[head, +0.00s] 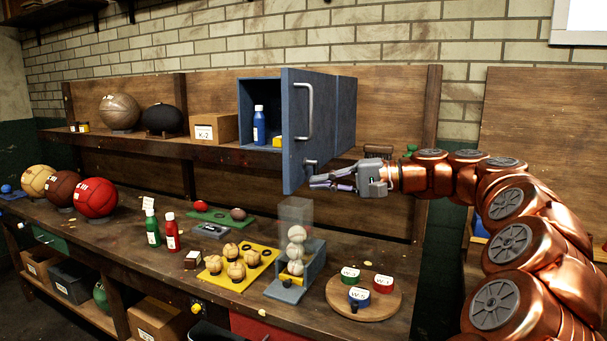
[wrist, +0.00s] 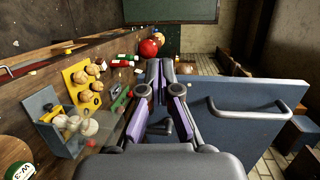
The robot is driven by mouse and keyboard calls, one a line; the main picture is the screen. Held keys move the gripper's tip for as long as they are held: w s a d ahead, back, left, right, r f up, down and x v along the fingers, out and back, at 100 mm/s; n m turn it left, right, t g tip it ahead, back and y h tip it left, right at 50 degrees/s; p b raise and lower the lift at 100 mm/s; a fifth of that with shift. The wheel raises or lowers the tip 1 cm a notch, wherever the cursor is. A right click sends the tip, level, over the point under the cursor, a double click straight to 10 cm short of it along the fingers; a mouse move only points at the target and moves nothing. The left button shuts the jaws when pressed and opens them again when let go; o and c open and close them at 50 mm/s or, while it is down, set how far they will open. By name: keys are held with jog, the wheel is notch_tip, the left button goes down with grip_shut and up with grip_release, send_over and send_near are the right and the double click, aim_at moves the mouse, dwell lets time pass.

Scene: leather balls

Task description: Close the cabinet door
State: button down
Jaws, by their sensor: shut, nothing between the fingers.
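The blue-grey cabinet (head: 346,110) stands on the shelf. Its door (head: 322,130) is swung open toward the viewer, and the inside shows on the left. A long metal handle (head: 309,111) is on the door's outer face, with a small latch (head: 310,164) lower down. My gripper (head: 318,182) is shut and empty, by the lower part of the door's outer face; I cannot tell whether it touches. In the wrist view, the door (wrist: 235,118) and handle (wrist: 255,108) are right of my gripper (wrist: 160,72).
A blue bottle (head: 259,125) and a yellow item stand inside the cabinet. Below on the bench are a ball holder (head: 315,262), a yellow tray (head: 241,284) with several small balls and a round wooden board (head: 391,301) with small jars. A cardboard box (head: 224,127) is left of the cabinet.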

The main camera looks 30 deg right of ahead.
aim_at(291, 164)
jog(key=s+d+r+m+t+h, duration=0.1)
jog(key=s+d+r+m+t, duration=0.15)
jog(key=d, duration=0.65)
jog(key=shift+n+t, duration=0.25)
jog(key=shift+n, duration=0.2)
jog(key=p+x, duration=0.1)
jog(key=x, duration=0.3)
jog(key=p+x, duration=0.1)
jog(key=x, duration=0.4)
jog(key=f+p+x, duration=0.1)
jog(key=p+x, duration=0.1)
jog(key=x, duration=0.2)
jog(key=shift+w+a+r, duration=0.1)
jog(key=shift+w+a, duration=0.1)
jog(key=shift+w, duration=0.1)
